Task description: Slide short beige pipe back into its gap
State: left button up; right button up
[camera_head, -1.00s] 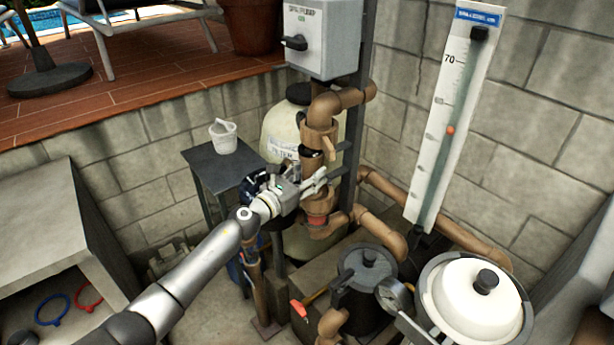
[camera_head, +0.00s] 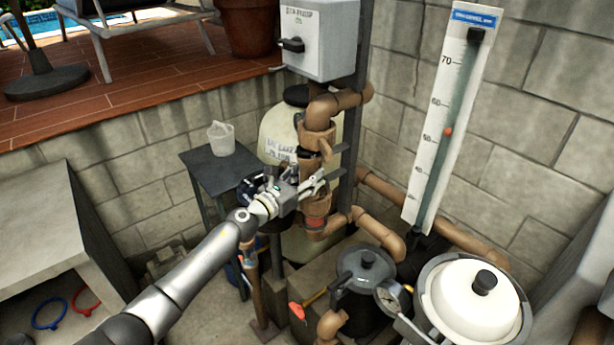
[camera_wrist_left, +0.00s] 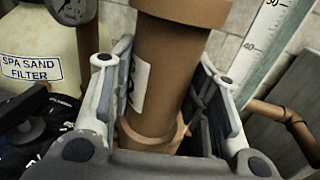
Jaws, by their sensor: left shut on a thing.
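The short beige pipe (camera_wrist_left: 165,75), brown-beige with a white label on its side, stands between the two fingers of my left gripper (camera_wrist_left: 160,85) in the left wrist view. The fingers are shut on it. In the head view my left gripper (camera_head: 316,186) is at the vertical pipe run, between an upper fitting (camera_head: 318,138) and a lower fitting with a red band (camera_head: 315,222). A wider beige collar (camera_wrist_left: 185,10) shows at the pipe's upper end in the wrist view. I cannot tell whether the ends are fully lined up. My right gripper is not in view.
The sand filter tank (camera_head: 278,135) stands close behind the pipes. A grey switch box (camera_head: 320,40) hangs above. A black pump pot (camera_head: 365,270) and a white-lidded vessel (camera_head: 470,290) stand at the lower right.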

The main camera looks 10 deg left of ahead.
pick_arm(q)
jog(key=shift+b+x, duration=0.4)
jog(key=shift+x, duration=0.65)
jog(key=shift+s+d+r, duration=0.1)
jog(key=shift+d+r, duration=0.1)
jog(key=shift+d, duration=0.1)
jog(key=shift+w+d+f+b, duration=0.1)
jog(key=shift+w+d+b, duration=0.15)
jog(key=shift+b, duration=0.15)
jog(key=shift+c, duration=0.5)
jog(key=shift+d, duration=0.15)
jog(key=shift+c, duration=1.4)
jog(key=shift+f+b, duration=0.2)
jog(key=shift+b, duration=0.2)
